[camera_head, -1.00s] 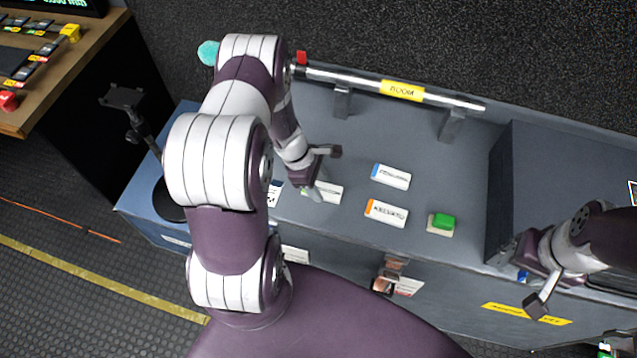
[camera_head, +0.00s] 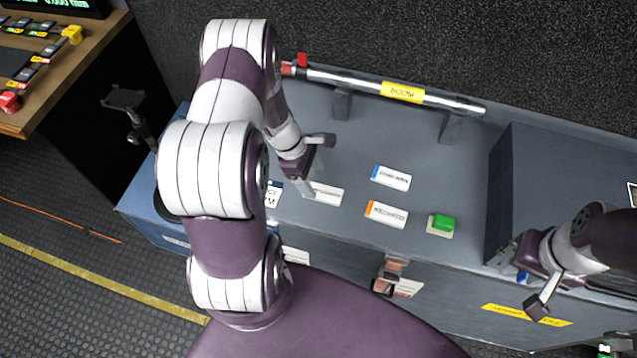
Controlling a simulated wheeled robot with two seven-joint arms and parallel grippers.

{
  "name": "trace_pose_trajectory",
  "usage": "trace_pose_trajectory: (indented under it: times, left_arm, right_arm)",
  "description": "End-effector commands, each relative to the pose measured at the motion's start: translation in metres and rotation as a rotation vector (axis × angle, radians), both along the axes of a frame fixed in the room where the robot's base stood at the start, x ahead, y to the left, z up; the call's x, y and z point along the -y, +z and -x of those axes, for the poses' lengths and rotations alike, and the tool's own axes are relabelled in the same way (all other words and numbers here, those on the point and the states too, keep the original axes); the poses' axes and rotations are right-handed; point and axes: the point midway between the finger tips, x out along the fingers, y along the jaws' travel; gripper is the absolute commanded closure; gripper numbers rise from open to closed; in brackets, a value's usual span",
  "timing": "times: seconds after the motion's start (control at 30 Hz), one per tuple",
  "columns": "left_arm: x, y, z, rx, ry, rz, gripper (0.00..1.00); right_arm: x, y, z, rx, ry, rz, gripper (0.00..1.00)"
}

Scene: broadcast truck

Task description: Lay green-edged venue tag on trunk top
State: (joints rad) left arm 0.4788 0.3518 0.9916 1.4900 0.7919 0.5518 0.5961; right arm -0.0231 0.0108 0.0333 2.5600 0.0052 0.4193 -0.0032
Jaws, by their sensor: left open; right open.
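A white tag (camera_head: 328,194) lies on the grey counter (camera_head: 430,150), with its left end hidden behind a finger of my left gripper, so its edge colour cannot be seen. My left gripper (camera_head: 317,165) is open, with one finger at the tag's left end; whether it touches is unclear. A blue-edged tag (camera_head: 391,178) and an orange-edged tag (camera_head: 386,214) lie to the right. A dark box with a flat top (camera_head: 570,165), possibly the trunk, stands at the right. My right gripper (camera_head: 530,280) is open and empty at the box's front.
A boom pole (camera_head: 350,82) with a yellow label rests on stands along the back. A green button (camera_head: 443,222) sits right of the orange-edged tag. A black stand (camera_head: 135,115) is at the left. My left arm hides part of the counter's left side.

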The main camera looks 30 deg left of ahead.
Motion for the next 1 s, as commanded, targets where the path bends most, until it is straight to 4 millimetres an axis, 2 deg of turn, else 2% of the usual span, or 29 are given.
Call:
trace_pose_trajectory:
  times: [0.03,0.2,0.37,0.47,0.6,0.7,0.8,1.0]
  left_arm:
    - [-0.006,0.015,0.0,0.004,0.003,-0.003,0.28]
    - [-0.021,0.052,0.004,0.004,0.003,-0.003,0.28]
    - [-0.025,0.072,0.006,0.007,-0.029,-0.012,0.28]
    - [-0.003,0.102,0.011,0.063,-0.326,-0.101,0.28]
    - [0.047,0.155,0.038,0.217,-1.067,-0.297,0.28]
    - [0.071,0.178,0.06,0.311,-1.495,-0.397,0.28]
    - [0.081,0.188,0.074,0.365,-1.733,-0.448,0.28]
    - [0.083,0.189,0.078,0.375,-1.791,-0.459,0.28]
  right_arm:
    - [0.0,0.003,0.0,0.0,0.0,0.0,0.57]
    - [0.0,0.005,0.0,0.0,0.0,0.0,0.57]
    - [0.0,0.006,0.0,0.0,0.0,0.0,0.57]
    - [0.0,0.006,0.0,0.0,0.0,0.0,0.57]
    - [0.0,0.006,0.0,0.0,0.0,0.0,0.57]
    - [0.0,0.006,0.0,0.0,0.0,0.0,0.57]
    - [0.0,0.006,0.0,0.0,0.0,0.0,0.57]
    - [0.0,0.006,0.0,0.0,0.0,0.0,0.57]
